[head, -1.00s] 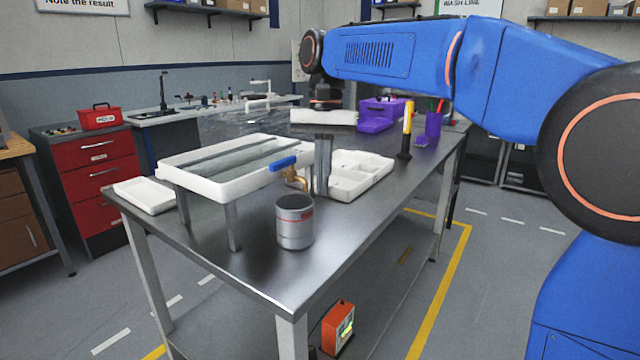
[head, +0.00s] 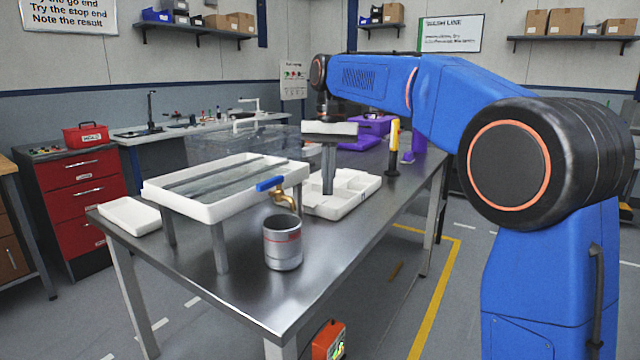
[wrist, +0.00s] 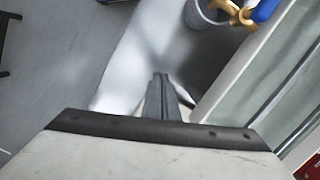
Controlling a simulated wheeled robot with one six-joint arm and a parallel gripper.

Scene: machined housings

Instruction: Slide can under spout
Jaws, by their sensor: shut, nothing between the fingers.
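The can (head: 283,247) is grey metal with a red band and stands upright and open-topped on the steel table. The brass spout (head: 284,199) with a blue lever (head: 268,184) sticks out from the white tank (head: 205,200). In the head view its mouth shows just above the can's far rim; I cannot tell whether it is directly over the opening. The wrist view shows the can (wrist: 205,18) at the top, partly covered by the spout (wrist: 238,14). My gripper (head: 328,190) is shut and empty, pointing down behind and right of the can, apart from it.
A white divided tray (head: 345,205) lies behind the can, near my gripper. A yellow-handled tool (head: 394,145) stands farther back. The tank is raised on legs, with a white shallow tray (head: 130,216) at its left. The tabletop right of the can is clear.

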